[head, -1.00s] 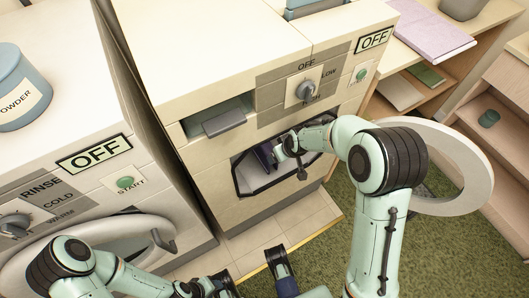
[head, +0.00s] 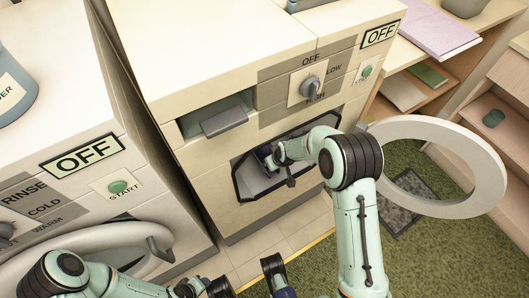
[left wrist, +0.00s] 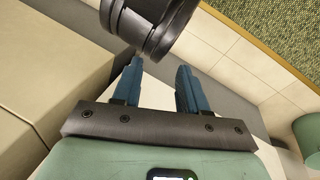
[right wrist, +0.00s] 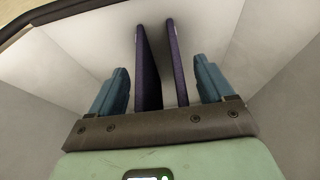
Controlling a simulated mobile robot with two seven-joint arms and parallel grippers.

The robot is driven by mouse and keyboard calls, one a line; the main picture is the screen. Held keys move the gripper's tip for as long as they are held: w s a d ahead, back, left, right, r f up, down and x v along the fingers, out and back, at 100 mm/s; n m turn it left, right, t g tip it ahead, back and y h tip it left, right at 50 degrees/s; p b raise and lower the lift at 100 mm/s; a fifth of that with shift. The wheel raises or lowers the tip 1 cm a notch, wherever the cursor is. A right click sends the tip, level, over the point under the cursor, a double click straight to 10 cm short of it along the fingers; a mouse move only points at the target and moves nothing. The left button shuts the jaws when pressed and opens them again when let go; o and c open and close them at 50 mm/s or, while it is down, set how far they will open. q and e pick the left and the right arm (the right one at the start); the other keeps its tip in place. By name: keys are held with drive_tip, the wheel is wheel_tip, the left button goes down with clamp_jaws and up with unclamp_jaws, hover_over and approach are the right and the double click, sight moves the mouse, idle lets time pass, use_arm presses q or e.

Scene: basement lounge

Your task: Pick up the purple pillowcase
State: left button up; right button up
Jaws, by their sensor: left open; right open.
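A dark purple item, which looks like the pillowcase (right wrist: 148,70), stands on edge as two thin upright panels inside the dryer drum. In the right wrist view it lies between the blue fingers of my right gripper (right wrist: 161,82), with gaps on both sides. My right gripper is open and reaches through the dryer's opening (head: 247,188). My left gripper (left wrist: 160,68) is open and empty, low in front of the machines.
The round dryer door (head: 470,208) hangs open at the right. A washer (head: 75,185) marked OFF stands at the left. Tile and green carpet floor lie in front.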

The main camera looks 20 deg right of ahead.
drive_tip(key=c, duration=1.1)
drive_tip(key=shift+r, duration=0.1)
